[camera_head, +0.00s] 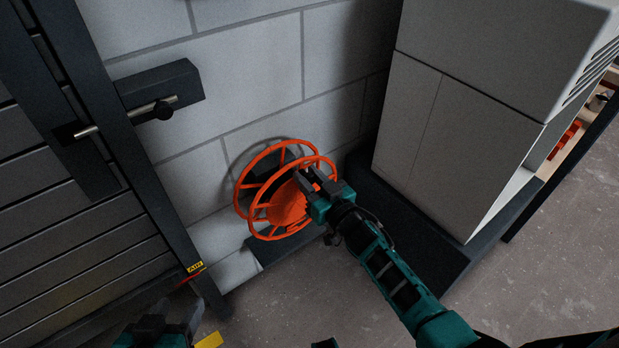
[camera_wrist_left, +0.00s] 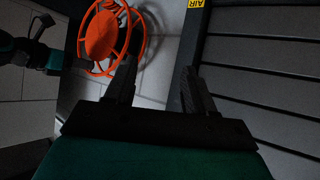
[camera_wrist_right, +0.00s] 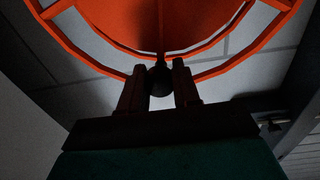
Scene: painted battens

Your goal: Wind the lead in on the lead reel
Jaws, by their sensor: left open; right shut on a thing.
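The orange lead reel (camera_head: 283,203) is mounted low on the pale block wall, with two spoked rims and a solid hub. It also shows in the left wrist view (camera_wrist_left: 101,35). My right gripper (camera_head: 309,177) is at the right side of the front rim. In the right wrist view its fingers (camera_wrist_right: 160,70) are shut on a dark round knob (camera_wrist_right: 160,81) at the rim. My left gripper (camera_head: 175,318) is open and empty, low at the left, apart from the reel. I cannot make out the lead on the reel.
A dark slatted gate (camera_head: 80,240) with a latch (camera_head: 160,90) stands at the left, with a yellow AIR label (camera_head: 195,267) on its post. A pale cabinet (camera_head: 440,150) on a dark plinth (camera_head: 400,225) stands close to the right of the reel. The floor in front is open.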

